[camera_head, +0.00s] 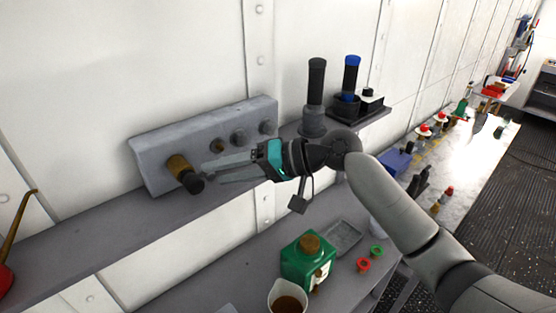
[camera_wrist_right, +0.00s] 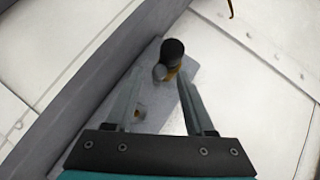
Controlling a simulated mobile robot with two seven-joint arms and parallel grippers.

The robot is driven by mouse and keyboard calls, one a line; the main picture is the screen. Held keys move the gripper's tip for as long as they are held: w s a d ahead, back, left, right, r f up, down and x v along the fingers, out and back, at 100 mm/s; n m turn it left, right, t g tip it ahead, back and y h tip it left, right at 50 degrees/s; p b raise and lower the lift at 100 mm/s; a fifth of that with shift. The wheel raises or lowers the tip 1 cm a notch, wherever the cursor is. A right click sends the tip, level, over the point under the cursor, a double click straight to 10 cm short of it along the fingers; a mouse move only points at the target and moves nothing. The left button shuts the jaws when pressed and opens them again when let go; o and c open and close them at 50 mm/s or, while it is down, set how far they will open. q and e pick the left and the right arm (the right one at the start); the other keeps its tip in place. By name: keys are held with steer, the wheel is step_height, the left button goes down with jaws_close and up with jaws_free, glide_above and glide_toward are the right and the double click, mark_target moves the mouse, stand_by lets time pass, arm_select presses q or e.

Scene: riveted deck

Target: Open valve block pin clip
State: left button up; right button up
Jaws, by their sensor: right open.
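A grey valve block (camera_head: 155,153) stands on a grey shelf against the white wall in the head view. A brass fitting with a black knob (camera_head: 186,175) sticks out at its left end, and several smaller round fittings (camera_head: 238,139) sit to the right. My right gripper (camera_head: 208,172) is open and empty, its fingers pointing left at the black knob. In the right wrist view the black knob (camera_wrist_right: 172,51) and the block (camera_wrist_right: 165,110) show ahead of and between the open fingers (camera_wrist_right: 158,80). I cannot make out a pin clip clearly. My left gripper is not in view.
Black-handled (camera_head: 315,88) and blue-topped (camera_head: 350,75) tools stand right of the block. Below are a green canister (camera_head: 297,268), a cup of brown contents (camera_head: 287,298), a small grey tray (camera_head: 342,237) and red and green rings (camera_head: 363,264).

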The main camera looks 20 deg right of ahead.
steer(key=b+v, duration=0.4)
steer(key=v, duration=1)
steer(key=shift+d, duration=0.2)
